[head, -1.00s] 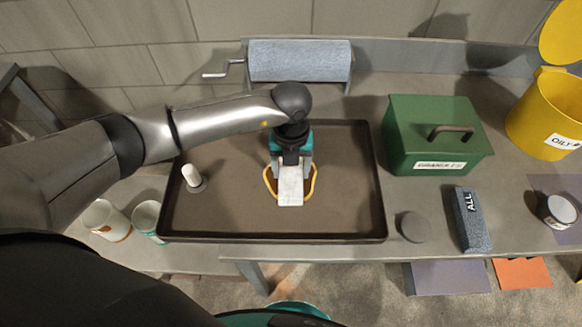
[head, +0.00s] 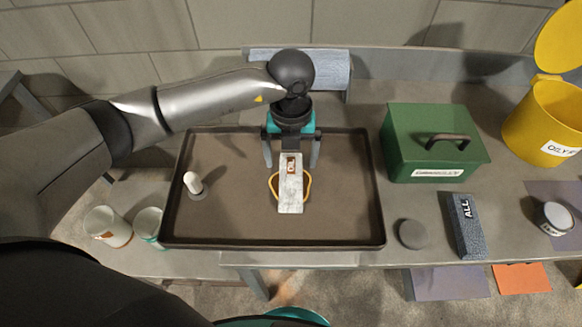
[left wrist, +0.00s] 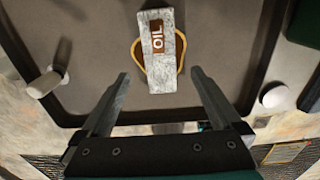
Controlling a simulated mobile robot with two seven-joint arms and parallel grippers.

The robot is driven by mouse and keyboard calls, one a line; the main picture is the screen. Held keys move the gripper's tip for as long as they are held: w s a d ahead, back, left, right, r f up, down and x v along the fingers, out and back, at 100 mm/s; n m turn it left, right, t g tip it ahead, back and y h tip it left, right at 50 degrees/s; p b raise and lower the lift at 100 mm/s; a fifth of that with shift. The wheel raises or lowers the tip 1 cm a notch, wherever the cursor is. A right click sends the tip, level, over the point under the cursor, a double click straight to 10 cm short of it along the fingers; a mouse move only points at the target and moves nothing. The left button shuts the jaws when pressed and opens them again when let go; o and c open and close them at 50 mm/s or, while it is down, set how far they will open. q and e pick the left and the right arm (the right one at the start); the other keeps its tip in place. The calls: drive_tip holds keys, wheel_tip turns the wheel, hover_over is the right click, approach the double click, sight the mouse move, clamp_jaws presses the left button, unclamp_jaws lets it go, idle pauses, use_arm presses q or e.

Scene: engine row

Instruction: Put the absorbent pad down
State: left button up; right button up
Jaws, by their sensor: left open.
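The absorbent pad (head: 291,186) is a pale grey slab with a brown label reading OIL. In the left wrist view the fingertips (left wrist: 160,76) stand either side of the pad's near end. My right gripper is not in view.
A white cylinder on a base (head: 193,183) stands in the tray's left part. A green box (head: 432,140), a dark round disc (head: 412,234), a blue-grey block labelled ALL (head: 466,225) and a yellow bin (head: 545,122) are to the right. Two cups (head: 107,226) stand at left.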

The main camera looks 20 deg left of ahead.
use_arm(q)
wheel_tip(320, 180, up, 4)
drive_tip(key=shift+r, duration=0.2)
idle(0.5)
